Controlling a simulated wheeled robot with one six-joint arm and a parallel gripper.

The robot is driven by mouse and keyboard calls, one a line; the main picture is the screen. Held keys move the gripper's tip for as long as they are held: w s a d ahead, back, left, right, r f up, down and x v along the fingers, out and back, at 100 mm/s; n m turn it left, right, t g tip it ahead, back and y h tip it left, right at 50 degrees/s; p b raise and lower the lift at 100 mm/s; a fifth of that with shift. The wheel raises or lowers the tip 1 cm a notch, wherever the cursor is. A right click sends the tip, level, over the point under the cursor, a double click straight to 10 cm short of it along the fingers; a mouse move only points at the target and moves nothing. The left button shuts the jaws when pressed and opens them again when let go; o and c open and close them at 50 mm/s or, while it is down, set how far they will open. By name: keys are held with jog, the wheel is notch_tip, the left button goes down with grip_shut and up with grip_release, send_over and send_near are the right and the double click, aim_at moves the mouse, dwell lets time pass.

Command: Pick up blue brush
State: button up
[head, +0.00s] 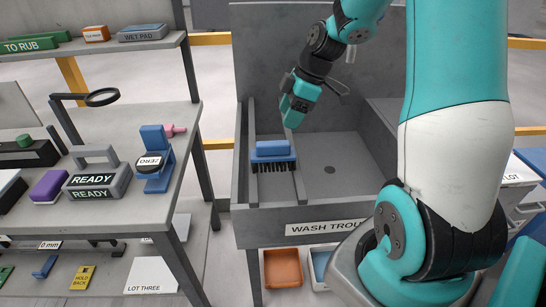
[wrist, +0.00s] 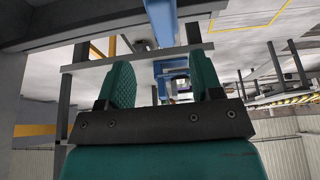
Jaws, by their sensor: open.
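The blue brush (head: 272,150) has a blue block top and dark bristles pointing down. It lies across the narrow rails at the left side of the wash trough (head: 345,228). My gripper (head: 292,113) is above the brush and slightly to its right, apart from it. In the wrist view my gripper's two teal fingers (wrist: 161,84) stand wide apart, with nothing held between them. A blue bar shape (wrist: 164,20) runs in from the top edge of the wrist view, beyond the fingers; I cannot tell whether it is the brush.
A grey bench (head: 125,208) at left carries a blue ZERO gauge (head: 155,172), a READY block (head: 95,182) and a magnifier (head: 102,97). The trough's tall back panel (head: 265,60) stands behind my gripper. The trough floor right of the brush is clear around a drain.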

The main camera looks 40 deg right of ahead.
aim_at(273, 143)
jog(key=x, duration=0.4)
jog(key=shift+a+f, duration=0.15)
jog(key=shift+f, duration=0.15)
jog(key=x, duration=0.2)
jog(key=p+x, duration=0.1)
jog(key=x, duration=0.1)
jog(key=shift+a+p, duration=0.3)
jog(key=shift+a, duration=0.05)
jog(key=shift+w+a+f, duration=0.1)
jog(key=shift+f, duration=0.45)
grip_shut()
jog(key=shift+r, duration=0.2)
notch_tip(273, 143, up, 20)
jog(key=shift+b, duration=0.4)
